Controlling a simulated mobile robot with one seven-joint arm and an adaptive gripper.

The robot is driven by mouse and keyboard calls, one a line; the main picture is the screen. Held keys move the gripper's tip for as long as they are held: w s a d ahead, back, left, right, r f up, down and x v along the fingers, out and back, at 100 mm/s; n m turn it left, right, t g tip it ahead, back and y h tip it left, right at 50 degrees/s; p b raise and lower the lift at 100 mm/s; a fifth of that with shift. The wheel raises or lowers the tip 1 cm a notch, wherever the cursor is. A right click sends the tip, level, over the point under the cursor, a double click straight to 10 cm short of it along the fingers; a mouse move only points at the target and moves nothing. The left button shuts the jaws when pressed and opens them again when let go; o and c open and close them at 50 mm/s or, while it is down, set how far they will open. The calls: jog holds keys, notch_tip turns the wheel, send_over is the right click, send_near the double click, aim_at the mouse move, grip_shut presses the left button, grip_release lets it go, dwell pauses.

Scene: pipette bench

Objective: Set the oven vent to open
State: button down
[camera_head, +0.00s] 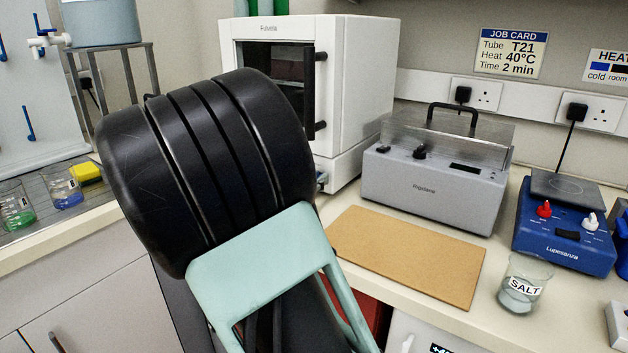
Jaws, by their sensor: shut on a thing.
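The oven (355,80) is the white box labelled Fulenta at the back of the bench. Its dark glass door (290,68) faces me, with black fittings on the right edge of the door. My own black and mint-green arm covers the oven's lower left front. A small grey-blue part (322,179) shows at the oven's lower front beside my arm, too small and covered to identify. I cannot make out a vent control or its setting. My gripper's fingers are hidden behind my arm, so what they touch does not show.
A grey bath labelled Rigidaine (430,192) stands right of the oven, with a brown board (408,255) in front. Further right are a blue hotplate (565,232) and a SALT beaker (523,285). Small beakers (64,190) and a yellow sponge (86,173) sit at left.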

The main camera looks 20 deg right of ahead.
jog(key=c, duration=2)
grip_release()
jog(key=shift+s+d, duration=0.15)
jog(key=shift+s, duration=0.05)
jog(key=shift+s+a, duration=0.2)
jog(key=shift+a, duration=0.35)
jog(key=v, duration=1.1)
jog(key=shift+d, duration=0.1)
